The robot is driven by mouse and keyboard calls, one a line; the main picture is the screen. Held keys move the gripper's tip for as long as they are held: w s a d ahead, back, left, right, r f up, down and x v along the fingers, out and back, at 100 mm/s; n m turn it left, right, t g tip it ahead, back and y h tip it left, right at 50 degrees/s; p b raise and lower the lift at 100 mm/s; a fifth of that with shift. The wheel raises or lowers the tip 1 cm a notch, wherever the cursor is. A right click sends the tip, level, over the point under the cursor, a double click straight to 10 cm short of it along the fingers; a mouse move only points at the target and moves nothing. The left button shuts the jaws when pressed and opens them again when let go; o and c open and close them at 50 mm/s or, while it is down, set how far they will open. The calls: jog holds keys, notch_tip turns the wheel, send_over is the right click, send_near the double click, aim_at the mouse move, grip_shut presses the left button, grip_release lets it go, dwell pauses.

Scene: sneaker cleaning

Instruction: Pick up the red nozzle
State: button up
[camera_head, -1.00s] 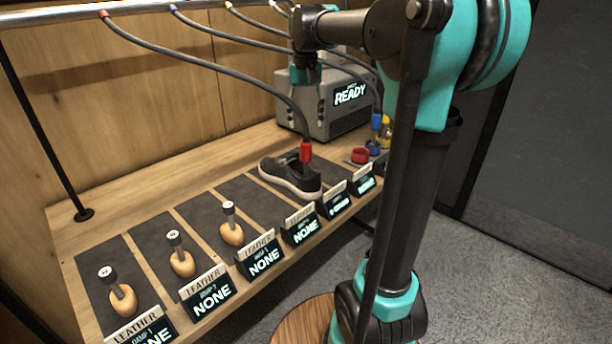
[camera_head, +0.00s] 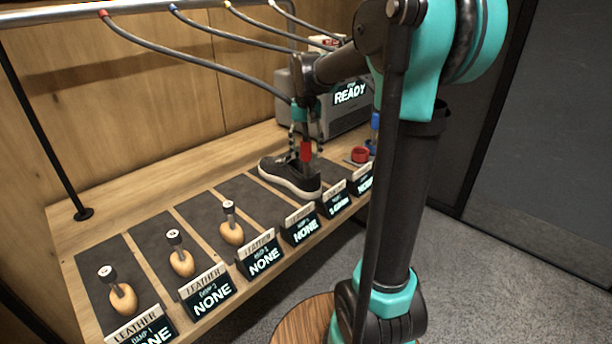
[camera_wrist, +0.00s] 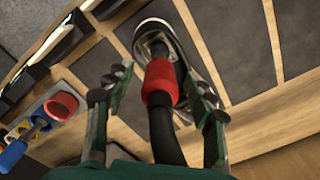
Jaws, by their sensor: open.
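The red nozzle (camera_head: 306,152) hangs at the end of a grey hose, upright at the opening of a dark sneaker (camera_head: 288,174). My gripper (camera_head: 306,150) is open, its fingers pointing down around the nozzle. In the wrist view the red nozzle (camera_wrist: 160,83) lies between the two open fingers of my gripper (camera_wrist: 158,95), with a gap on each side. The sneaker (camera_wrist: 165,40) shows beyond the nozzle, its light sole rim visible. Whether the nozzle touches the sneaker cannot be told.
Several wooden shoe forms (camera_head: 183,263) stand on dark mats to the left, behind label signs (camera_head: 212,299). A grey machine reading READY (camera_head: 345,110) stands behind. A red cup (camera_head: 360,154) and a blue nozzle (camera_head: 375,121) are to the right. Other hoses hang from the rail (camera_head: 60,18).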

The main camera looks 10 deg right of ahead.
grip_shut()
dwell(0.3)
dwell(0.3)
